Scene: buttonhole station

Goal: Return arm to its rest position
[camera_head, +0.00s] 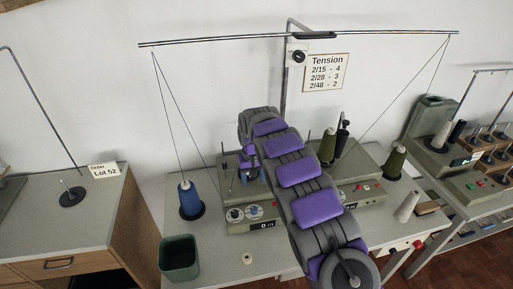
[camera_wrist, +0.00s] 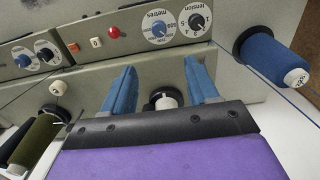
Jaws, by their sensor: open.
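My arm, grey with purple panels, stretches in the head view from the bottom right up over the winding machine (camera_head: 250,212). A small white spool on a black base (camera_wrist: 165,100) shows in the gap, apart from the fingers. The machine's grey front panel (camera_wrist: 110,55), with dials and a red button, is just beyond the fingertips.
A blue thread cone (camera_head: 190,198) stands left of the machine; it also shows in the wrist view (camera_wrist: 268,57). A dark green bin (camera_head: 179,258) is at the table's front left. Threads run down from the overhead bar (camera_head: 220,41). Olive cones (camera_head: 395,162) stand right of my arm.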

